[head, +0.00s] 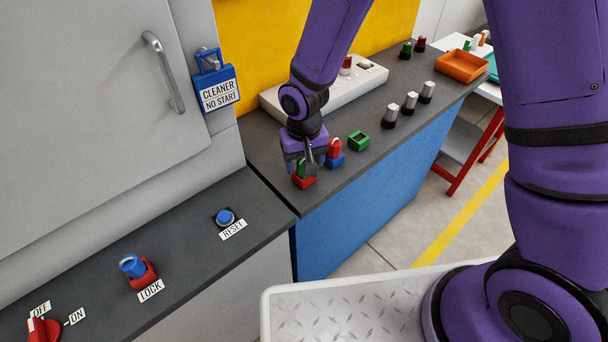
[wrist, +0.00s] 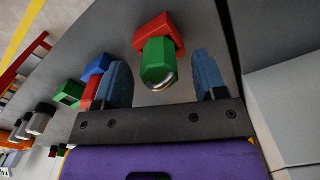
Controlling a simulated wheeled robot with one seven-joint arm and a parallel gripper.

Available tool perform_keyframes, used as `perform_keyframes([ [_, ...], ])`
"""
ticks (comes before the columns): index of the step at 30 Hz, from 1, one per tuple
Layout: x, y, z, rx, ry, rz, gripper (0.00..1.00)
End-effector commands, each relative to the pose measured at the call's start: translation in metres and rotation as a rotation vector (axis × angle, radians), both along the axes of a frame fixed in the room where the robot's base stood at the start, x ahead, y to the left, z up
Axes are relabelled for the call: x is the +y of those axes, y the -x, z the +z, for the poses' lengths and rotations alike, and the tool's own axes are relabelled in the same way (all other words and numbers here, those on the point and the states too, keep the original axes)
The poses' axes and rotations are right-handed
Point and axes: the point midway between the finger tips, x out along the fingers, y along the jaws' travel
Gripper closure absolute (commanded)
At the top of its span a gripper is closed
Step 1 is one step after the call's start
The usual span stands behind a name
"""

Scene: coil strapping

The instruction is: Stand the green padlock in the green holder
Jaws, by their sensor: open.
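The green padlock (wrist: 157,62) stands in the red holder (wrist: 160,32), which also shows in the head view (head: 304,183). My gripper (wrist: 163,75) is open, with one blue finger on each side of the green padlock and a gap on both sides. In the head view my gripper (head: 304,168) hides most of that padlock. The green holder (head: 359,141) looks empty and sits farther along the dark counter; it also shows in the wrist view (wrist: 69,92).
A blue holder (head: 335,161) with a red padlock (head: 334,147) stands between the red and green holders, close beside my gripper. Several white-topped black items (head: 409,104) stand beyond. A white strip (head: 330,89) lies along the yellow wall. An orange tray (head: 463,66) is farther back.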

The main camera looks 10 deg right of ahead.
Motion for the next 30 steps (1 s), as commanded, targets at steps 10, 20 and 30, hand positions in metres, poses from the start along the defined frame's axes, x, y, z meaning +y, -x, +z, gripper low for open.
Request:
perform_keyframes([
  [10, -0.0001, 0.0001, -0.0120, -0.001, 0.000, -0.001, 0.35],
  [20, -0.0001, 0.0001, -0.0118, 0.000, 0.000, -0.001, 0.88],
  [30, 0.0001, -0.0008, -0.0092, -0.002, -0.001, -0.001, 0.88],
])
